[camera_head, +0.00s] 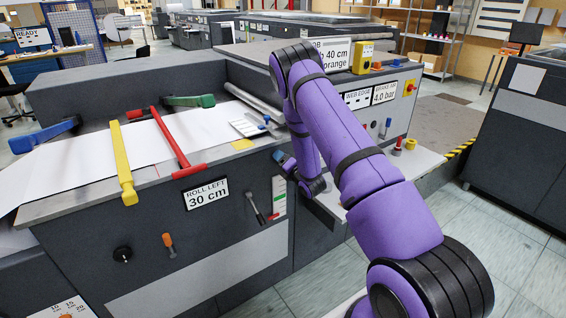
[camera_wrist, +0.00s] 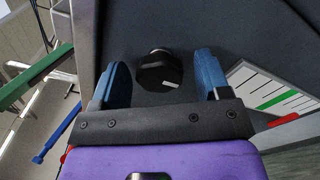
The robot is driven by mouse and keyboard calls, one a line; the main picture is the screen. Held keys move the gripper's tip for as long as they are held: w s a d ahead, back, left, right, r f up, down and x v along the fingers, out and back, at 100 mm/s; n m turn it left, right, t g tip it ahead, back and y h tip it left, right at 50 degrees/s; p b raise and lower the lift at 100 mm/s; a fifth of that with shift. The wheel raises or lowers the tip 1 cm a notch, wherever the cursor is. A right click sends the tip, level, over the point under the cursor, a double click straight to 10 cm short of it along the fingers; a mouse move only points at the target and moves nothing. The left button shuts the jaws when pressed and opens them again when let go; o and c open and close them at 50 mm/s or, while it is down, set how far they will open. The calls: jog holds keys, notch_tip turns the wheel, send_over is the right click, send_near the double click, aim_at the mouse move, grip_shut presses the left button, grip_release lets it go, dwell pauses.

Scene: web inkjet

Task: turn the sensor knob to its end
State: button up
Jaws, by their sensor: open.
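A black faceted knob (camera_wrist: 160,72) with a white mark stands out from a dark panel in the wrist view. My gripper (camera_wrist: 162,62) is open, with one blue finger on each side of the knob. Gaps show between the knob and both fingers, so it is not gripped. A white scale plate (camera_wrist: 278,94) with black lines and a green line is to the right of the knob. In the head view my gripper (camera_head: 283,161) is at the machine's front, near the scale plate (camera_head: 279,194). I cannot make out this knob there; my arm or gripper may hide it.
A grey-handled lever (camera_head: 256,209) sticks out left of the scale plate. Another black knob (camera_head: 122,254) and an orange-tipped switch (camera_head: 168,241) are farther left. Yellow (camera_head: 123,165) and red (camera_head: 178,145) bars lie over the white web above. Open floor lies in front.

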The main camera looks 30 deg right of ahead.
jog(key=c, duration=0.9)
jog(key=shift+c, duration=0.2)
